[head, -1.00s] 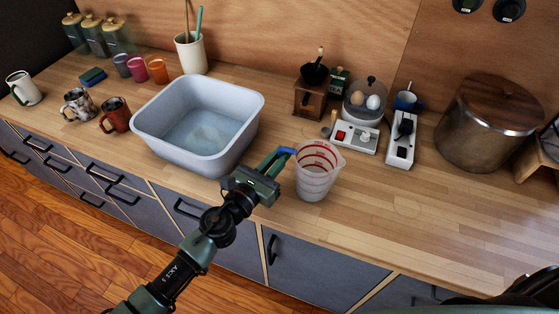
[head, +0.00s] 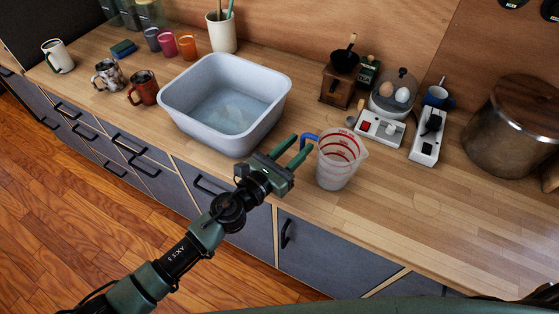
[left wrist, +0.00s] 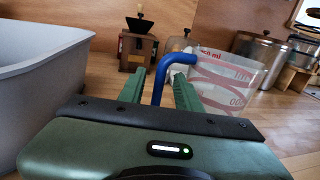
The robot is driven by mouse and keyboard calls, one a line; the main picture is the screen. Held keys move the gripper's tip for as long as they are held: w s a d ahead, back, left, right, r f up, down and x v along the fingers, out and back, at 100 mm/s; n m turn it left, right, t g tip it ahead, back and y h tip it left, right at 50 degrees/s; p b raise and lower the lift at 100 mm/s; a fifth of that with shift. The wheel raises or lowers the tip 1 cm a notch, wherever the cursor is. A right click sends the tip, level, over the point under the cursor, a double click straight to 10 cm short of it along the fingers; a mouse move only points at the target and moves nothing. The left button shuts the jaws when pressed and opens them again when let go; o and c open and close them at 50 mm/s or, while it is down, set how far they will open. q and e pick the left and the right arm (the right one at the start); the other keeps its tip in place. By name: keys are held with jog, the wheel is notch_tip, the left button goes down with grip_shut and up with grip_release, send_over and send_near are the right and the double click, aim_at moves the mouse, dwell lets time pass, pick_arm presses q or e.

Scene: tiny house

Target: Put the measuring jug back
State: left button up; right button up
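The measuring jug (head: 341,166) is clear plastic with red markings and a blue handle. It stands upright on the wooden counter (head: 430,222), right of the grey basin. My left gripper (head: 297,146) is open, with its two fingers pointing at the handle. The handle is just beyond the fingertips in the head view. In the left wrist view the jug (left wrist: 225,80) is at the right, and its blue handle shows in line with the gap between the open fingers (left wrist: 160,90). No contact with the handle can be made out. My right gripper is not in view.
The grey basin (head: 180,103) stands close left of the gripper. Behind the jug are a coffee grinder (head: 337,90), an egg cooker (head: 395,95) and a power strip (head: 427,136). A large pot (head: 508,130) stands right. The counter right of the jug is clear.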

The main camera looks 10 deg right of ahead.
pick_arm(q)
jog(key=b+v, duration=0.1)
jog(key=v, duration=0.7)
jog(key=shift+s+a, duration=0.2)
jog(key=shift+a, duration=0.1)
jog(key=shift+s+a+r+b, duration=0.1)
jog(key=shift+s+a+b, duration=0.2)
jog(key=shift+s+a, duration=0.1)
